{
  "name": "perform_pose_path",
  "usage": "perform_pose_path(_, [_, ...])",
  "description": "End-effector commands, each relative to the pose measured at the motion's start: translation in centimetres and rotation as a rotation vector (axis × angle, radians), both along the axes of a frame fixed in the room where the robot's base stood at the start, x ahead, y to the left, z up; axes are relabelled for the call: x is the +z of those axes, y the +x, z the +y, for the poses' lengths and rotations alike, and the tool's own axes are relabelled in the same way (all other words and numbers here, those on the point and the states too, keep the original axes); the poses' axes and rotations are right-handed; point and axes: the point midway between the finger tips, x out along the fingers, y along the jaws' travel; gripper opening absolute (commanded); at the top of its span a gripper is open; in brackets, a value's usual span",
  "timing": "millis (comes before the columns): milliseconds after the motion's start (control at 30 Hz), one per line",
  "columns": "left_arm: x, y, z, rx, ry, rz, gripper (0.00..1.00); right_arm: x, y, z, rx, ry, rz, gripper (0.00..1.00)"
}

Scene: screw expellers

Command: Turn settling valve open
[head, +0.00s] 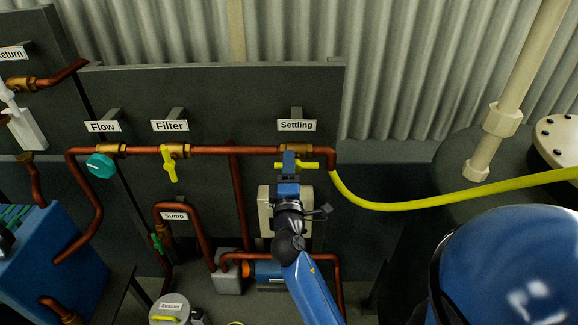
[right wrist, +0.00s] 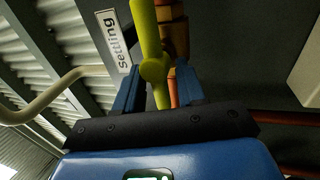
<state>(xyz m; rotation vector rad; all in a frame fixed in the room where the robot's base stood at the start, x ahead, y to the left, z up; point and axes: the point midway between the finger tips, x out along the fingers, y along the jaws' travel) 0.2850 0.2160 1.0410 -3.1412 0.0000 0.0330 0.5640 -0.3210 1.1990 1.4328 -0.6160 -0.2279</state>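The settling valve has a yellow handle (head: 310,165), lying roughly level beneath the "Settling" label (head: 296,125) on the copper pipe. My right gripper (head: 289,163) is in front of the valve and hides the middle of the handle. In the right wrist view, the yellow handle (right wrist: 152,70) runs between the two blue fingers of my right gripper (right wrist: 155,88). A gap shows between the fingers and the handle's lower part, so the gripper looks open around it. The brass valve body (right wrist: 176,35) is behind. My left gripper is not in view.
The filter valve (head: 170,160) and teal flow knob (head: 101,165) are on the same pipe to the left. A yellow hose (head: 430,203) runs off right. A pale box (head: 266,212) sits below the valve. A large blue rounded body (head: 510,265) fills the lower right.

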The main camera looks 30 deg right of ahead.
Motion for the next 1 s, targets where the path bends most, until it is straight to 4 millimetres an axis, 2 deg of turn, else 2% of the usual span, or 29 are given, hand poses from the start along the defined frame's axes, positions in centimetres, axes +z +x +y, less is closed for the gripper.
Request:
perform_pose_path(167, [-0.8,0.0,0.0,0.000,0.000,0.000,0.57,-0.7,-1.1,0.8,0.003,-0.001,0.000,0.39])
perform_pose_path(500, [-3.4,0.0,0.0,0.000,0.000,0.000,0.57,-2.3,-5.8,3.6,0.005,-0.001,0.002,0.39])
perform_pose_path(700, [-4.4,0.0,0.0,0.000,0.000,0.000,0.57,-2.8,-7.9,4.9,0.003,-0.001,0.002,0.39])
perform_pose_path(1000, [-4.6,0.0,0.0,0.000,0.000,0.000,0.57,-2.8,-8.9,5.3,0.000,0.000,0.001,0.39])
